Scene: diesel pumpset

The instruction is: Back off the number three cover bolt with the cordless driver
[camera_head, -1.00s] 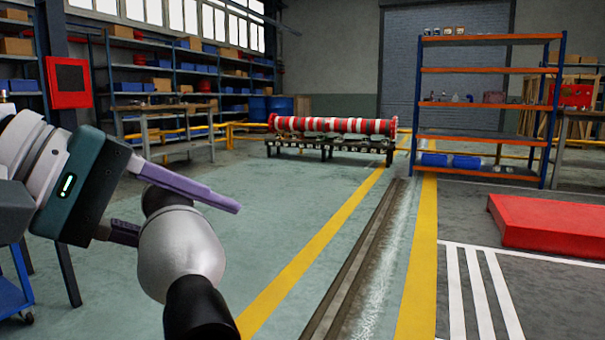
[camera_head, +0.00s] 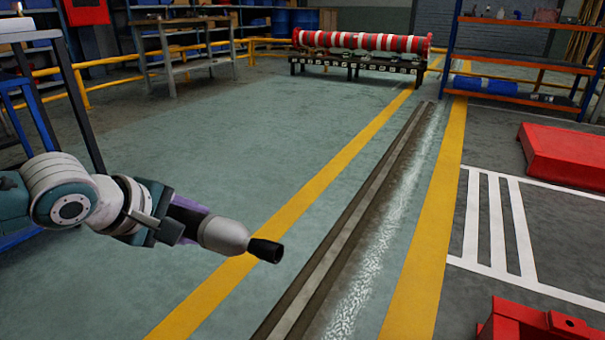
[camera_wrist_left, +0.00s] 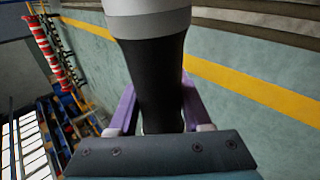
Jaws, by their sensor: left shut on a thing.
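My left gripper (camera_head: 190,215) is at the left of the head view, shut on a tool with a silver-grey body and black ends, which I take as the cordless driver (camera_head: 222,236). Its black tip points right and slightly down, over the open floor. In the left wrist view, the purple fingers of the gripper (camera_wrist_left: 158,108) stand on both sides of the black part of the driver (camera_wrist_left: 157,75), below its silver body. The driver touches nothing else that I can see. I cannot make out the number three cover bolt in either view. My right gripper is not in view.
A red machine part or frame (camera_head: 530,325) shows at the bottom right, cut off by the edge. A red platform (camera_head: 570,155) lies at the right. A rack with a striped red-white roll (camera_head: 360,42) and orange-blue shelving stand behind. The middle floor is clear.

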